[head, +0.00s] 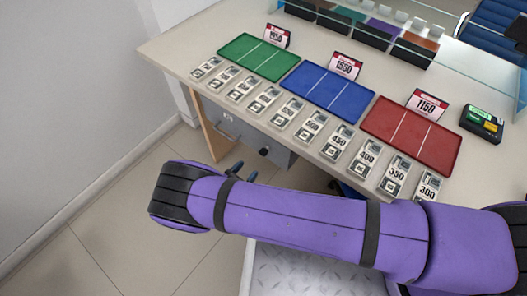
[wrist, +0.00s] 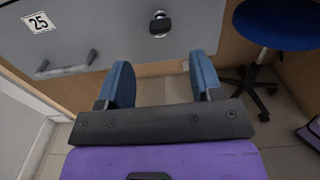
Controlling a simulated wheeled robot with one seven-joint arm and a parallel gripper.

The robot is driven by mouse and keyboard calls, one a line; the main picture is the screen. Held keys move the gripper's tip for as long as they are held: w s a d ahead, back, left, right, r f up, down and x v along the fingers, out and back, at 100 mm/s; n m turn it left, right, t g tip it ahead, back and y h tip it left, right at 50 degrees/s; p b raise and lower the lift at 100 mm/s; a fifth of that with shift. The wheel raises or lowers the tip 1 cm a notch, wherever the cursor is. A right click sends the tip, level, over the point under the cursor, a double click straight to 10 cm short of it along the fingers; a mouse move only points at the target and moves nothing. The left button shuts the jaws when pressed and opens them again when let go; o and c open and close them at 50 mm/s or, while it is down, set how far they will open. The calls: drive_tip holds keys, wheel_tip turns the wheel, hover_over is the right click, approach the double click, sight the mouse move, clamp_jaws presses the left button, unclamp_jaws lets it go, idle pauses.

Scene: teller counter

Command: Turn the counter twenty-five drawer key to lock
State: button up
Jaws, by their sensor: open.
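The grey drawer (wrist: 115,35) carries a white label reading 25 (wrist: 38,22) and a bar handle in the wrist view. Its key (wrist: 160,24) sits in the lock at the drawer's right part, dark with a metallic plate around it. In the head view the drawer front (head: 225,122) is under the counter's left end, with the key as a small dark knob (head: 264,152). My gripper (wrist: 161,88) is open and empty, its two blue fingers below the key in the wrist view and apart from it. In the head view the fingers (head: 243,173) show just beyond my purple arm.
The counter (head: 210,45) above holds green (head: 258,57), blue (head: 328,85) and red (head: 411,135) trays and a row of numbered cards. A blue stool (wrist: 276,22) stands right of the drawer. A wall (head: 75,80) is at left; the tiled floor (head: 120,200) between is clear.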

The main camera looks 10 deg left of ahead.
sight(263, 152)
drive_tip(key=x, duration=1)
drive_tip(key=shift+w+d, duration=0.1)
drive_tip(key=shift+c, duration=0.4)
drive_tip(key=c, duration=0.9)
drive_tip(key=shift+o, duration=0.2)
